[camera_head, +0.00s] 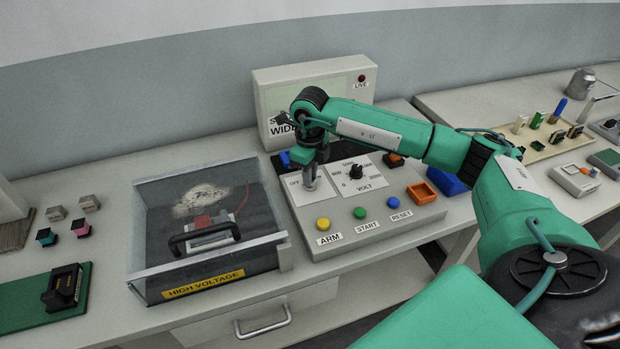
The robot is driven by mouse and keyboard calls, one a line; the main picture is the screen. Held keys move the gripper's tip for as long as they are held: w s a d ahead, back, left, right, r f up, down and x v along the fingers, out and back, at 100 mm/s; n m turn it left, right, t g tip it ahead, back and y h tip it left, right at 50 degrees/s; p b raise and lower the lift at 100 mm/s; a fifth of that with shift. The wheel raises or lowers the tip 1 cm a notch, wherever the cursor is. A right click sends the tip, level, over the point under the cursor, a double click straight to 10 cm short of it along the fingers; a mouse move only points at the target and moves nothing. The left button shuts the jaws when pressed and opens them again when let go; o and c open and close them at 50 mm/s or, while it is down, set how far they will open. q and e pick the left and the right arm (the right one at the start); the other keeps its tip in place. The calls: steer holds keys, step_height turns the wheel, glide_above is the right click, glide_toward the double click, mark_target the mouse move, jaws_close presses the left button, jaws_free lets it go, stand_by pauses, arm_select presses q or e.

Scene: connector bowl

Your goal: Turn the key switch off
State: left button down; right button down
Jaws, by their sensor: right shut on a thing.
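The key switch sits on the small white plate marked OFF (295,184) on the grey control panel (345,236). My right arm comes in from the right, and my right gripper (311,184) points down over this plate. It is shut on the key of the switch, which is mostly hidden by the fingers, so I cannot tell which way the key is turned. Right of it is the VOLT dial (355,171) with a black knob. My left gripper is not in view.
Yellow ARM (323,224), green START (360,213) and blue RESET (393,202) buttons line the panel's front. A clear-lidded HIGH VOLTAGE box (205,283) stands left. A display box with a LIVE lamp (361,78) stands behind.

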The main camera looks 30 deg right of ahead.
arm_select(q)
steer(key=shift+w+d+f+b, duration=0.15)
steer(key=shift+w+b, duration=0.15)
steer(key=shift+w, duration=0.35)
arm_select(e)
steer(key=shift+n, duration=0.6)
steer(key=c, duration=1.4)
jaws_free()
